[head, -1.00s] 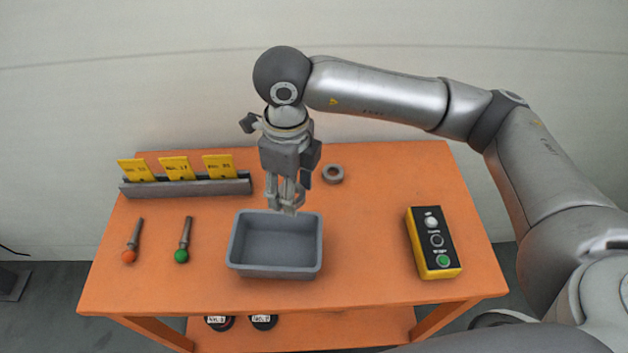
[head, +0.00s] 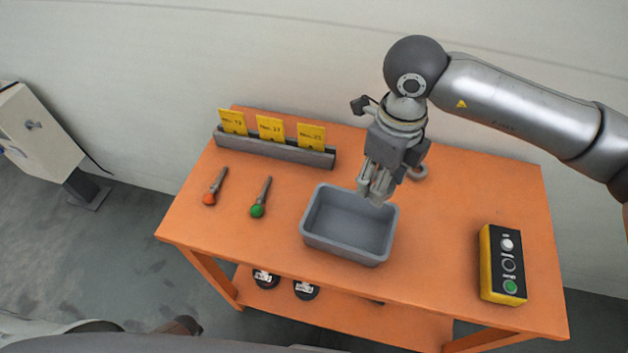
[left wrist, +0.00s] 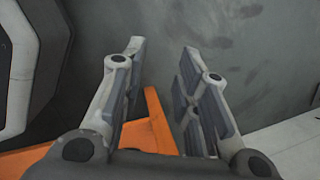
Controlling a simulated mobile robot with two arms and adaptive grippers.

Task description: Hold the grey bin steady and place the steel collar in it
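The grey bin (head: 322,246) stands on the orange table, its inside empty where I can see it. My right gripper (head: 371,198) points down at the bin's back rim, its fingertips overlapping the rim in the head view. Whether they grip the wall or stand open there is unclear. The steel collar (head: 420,173), a small grey ring, lies on the table behind the bin, just right of my right gripper, which partly covers it. My left gripper (left wrist: 163,60) shows only in the left wrist view, open and empty, with floor beyond its fingers.
The orange table (head: 447,249) also bears a grey rack (head: 275,150) with yellow cards, an orange-tipped tool (head: 214,188), a green-tipped tool (head: 260,199) and a yellow-black button box (head: 502,265). Dark round items lie on the lower shelf (head: 345,312). A pale machine (head: 45,145) stands left.

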